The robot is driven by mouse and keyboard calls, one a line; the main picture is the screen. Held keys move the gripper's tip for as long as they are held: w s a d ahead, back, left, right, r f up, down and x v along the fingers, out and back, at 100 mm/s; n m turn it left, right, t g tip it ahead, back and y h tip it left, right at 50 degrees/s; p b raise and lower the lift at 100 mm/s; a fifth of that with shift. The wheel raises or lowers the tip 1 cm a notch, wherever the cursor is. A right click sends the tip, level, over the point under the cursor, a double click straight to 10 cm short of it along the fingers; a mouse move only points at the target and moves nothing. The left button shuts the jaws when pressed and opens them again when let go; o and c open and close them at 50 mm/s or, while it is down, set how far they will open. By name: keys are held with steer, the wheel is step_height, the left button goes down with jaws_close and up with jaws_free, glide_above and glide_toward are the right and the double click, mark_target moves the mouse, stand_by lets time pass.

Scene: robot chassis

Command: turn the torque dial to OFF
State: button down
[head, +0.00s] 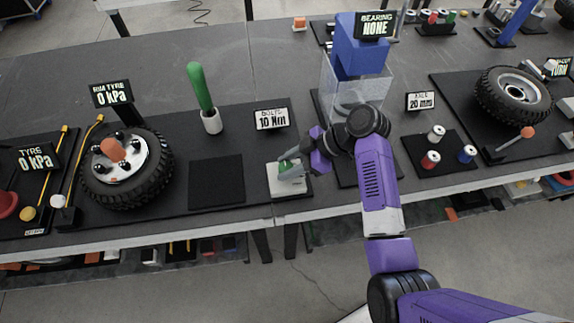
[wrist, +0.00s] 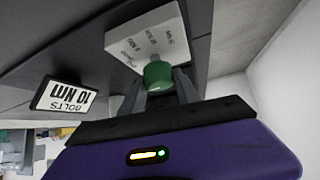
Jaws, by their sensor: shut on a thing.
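The torque dial is a green knob (head: 284,165) on a white block (head: 288,188) near the table's front edge. In the wrist view the green knob (wrist: 158,73) stands on the white block (wrist: 150,40), which has dark printed marks partly readable and upside down. My gripper (head: 292,170) is at the block with its grey fingers on either side of the knob, shut on it; the fingers (wrist: 160,85) also show in the wrist view. The display sign (head: 271,119) behind the block reads BOLTS 10 Nm. It also shows in the wrist view (wrist: 65,96). The dial's pointer cannot be made out.
A dark square pad (head: 216,180) and a wheel (head: 126,170) lie to the left. A green-handled tool (head: 200,88) stands in a white cup behind. A clear bin (head: 352,85) stands behind my arm. Small coloured cylinders (head: 436,133) are to the right.

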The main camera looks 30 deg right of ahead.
steer(key=c, duration=0.9)
jaws_free()
steer(key=b+v, duration=0.1)
steer(key=v, duration=0.6)
steer(key=shift+d+r, duration=0.25)
steer(key=shift+r, duration=0.05)
steer(key=shift+s, duration=0.15)
